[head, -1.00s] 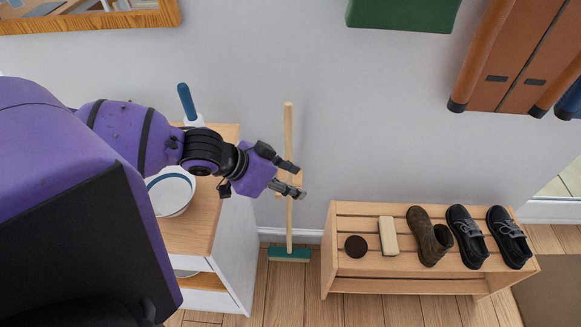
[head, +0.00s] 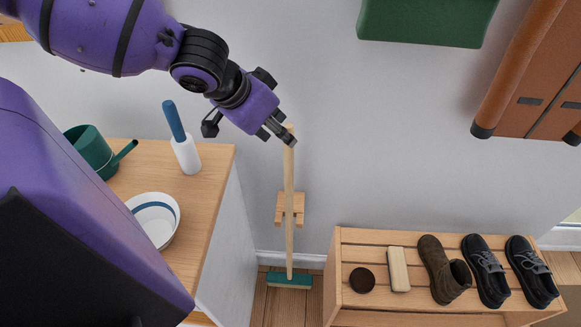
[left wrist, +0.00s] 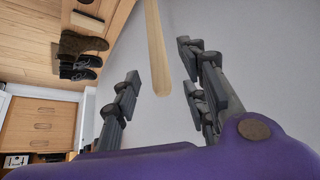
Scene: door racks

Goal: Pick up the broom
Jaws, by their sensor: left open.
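The broom stands upright against the wall, with a pale wooden handle (head: 289,185) and a green head (head: 289,280) on the floor. A small wooden wall holder (head: 282,207) is partway up the handle. My left gripper (head: 279,136) is open at the handle's top end and partly hides it. In the left wrist view the handle (left wrist: 156,40) runs down between the spread fingers of the left gripper (left wrist: 160,82), its rounded end in the gap. I cannot tell whether a finger touches it. My right gripper is not in view.
A cabinet on the left holds a bowl (head: 157,216), a green pot (head: 90,150) and a blue-handled white object (head: 180,138). A slatted shoe rack (head: 350,235) on the right holds shoes and brushes. A green box (head: 420,20) is on the wall above.

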